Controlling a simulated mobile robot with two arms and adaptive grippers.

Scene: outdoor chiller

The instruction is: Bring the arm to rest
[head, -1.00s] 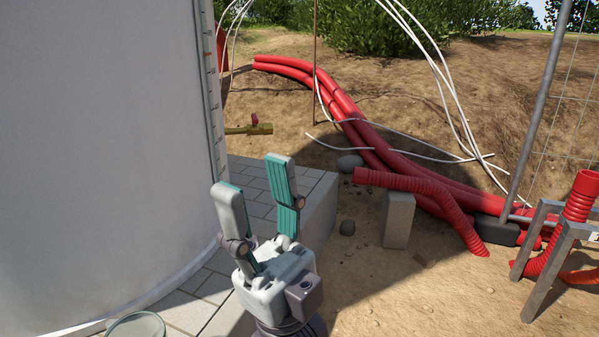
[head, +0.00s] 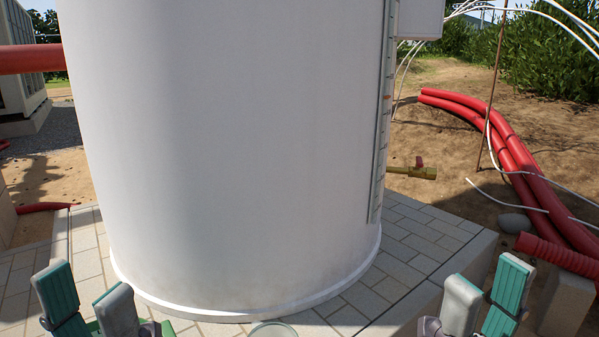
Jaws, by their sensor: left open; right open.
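My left gripper (head: 88,300) is at the bottom left of the head view, fingers up and spread apart, with nothing between them. My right gripper (head: 484,292) is at the bottom right, also open and empty, fingers up. Both are in front of the large white cylindrical tank (head: 235,150), one toward each side of it. The wrists and most of both arms are cut off by the bottom edge.
The tank stands on a paved stone platform (head: 405,265). A brass valve (head: 415,171) with a red handle sticks out at its right. Red pipes (head: 515,150) and a grey block (head: 566,303) lie at the right. A round glass-like disc (head: 273,330) shows at the bottom middle.

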